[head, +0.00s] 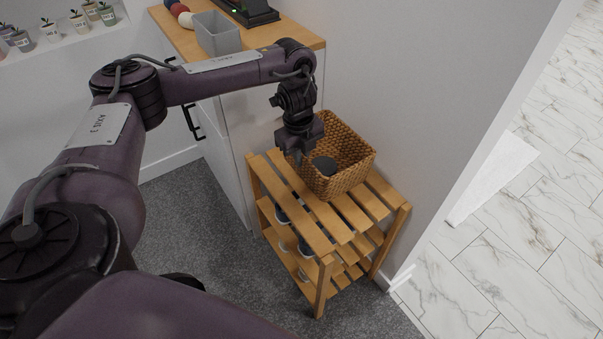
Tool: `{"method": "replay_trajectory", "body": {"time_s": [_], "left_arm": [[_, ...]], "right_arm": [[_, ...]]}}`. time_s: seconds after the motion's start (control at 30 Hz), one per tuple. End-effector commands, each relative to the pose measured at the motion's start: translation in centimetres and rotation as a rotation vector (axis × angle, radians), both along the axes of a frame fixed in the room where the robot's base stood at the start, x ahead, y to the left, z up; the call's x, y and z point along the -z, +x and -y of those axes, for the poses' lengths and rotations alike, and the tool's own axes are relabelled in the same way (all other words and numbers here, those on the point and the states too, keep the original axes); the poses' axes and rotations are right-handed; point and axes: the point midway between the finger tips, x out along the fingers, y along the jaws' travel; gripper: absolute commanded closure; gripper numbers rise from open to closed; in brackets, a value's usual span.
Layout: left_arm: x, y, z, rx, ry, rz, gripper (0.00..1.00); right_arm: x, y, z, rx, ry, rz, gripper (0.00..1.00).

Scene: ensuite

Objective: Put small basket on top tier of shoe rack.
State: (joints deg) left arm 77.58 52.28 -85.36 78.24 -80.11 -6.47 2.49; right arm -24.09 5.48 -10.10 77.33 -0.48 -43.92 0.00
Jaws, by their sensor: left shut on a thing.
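The small basket (352,182) is brown and woven, and it is at the top tier of the wooden shoe rack (318,241). It looks upright and seems to rest on the slats, though its underside is hidden. A dark round thing shows at the basket's near left part. My left gripper (302,157) comes down at the basket's left rim and is shut on it; the fingertips are partly hidden. My right gripper is not in view.
The rack stands between a white cabinet (228,150) with a wooden top and a wall end. A grey bin (217,36) and several balls sit on the cabinet. Shoes show on the lower tiers. Grey carpet (205,220) lies in front; marble tile (500,230) is at right.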

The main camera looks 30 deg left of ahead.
Motion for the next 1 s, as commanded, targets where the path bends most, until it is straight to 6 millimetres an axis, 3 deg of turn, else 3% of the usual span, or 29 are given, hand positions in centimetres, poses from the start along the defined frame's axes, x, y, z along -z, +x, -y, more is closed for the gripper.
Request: {"method": "replay_trajectory", "body": {"time_s": [0.23,0.47,0.83,0.87,1.0], "left_arm": [[1.5,0.1,0.1,0.001,-0.001,0.003,1.0],[4.8,0.0,0.0,0.001,0.0,0.001,1.0],[5.2,0.1,0.1,0.0,-0.001,0.003,1.0],[5.2,0.0,0.0,0.001,0.0,0.001,0.88],[5.2,0.0,0.0,0.001,0.0,0.001,0.7]], "right_arm": [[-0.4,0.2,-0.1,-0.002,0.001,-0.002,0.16],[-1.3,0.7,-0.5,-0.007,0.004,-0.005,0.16],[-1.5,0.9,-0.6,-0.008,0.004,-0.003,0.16],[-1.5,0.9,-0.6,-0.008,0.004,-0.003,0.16],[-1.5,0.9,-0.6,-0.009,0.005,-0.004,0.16]]}}
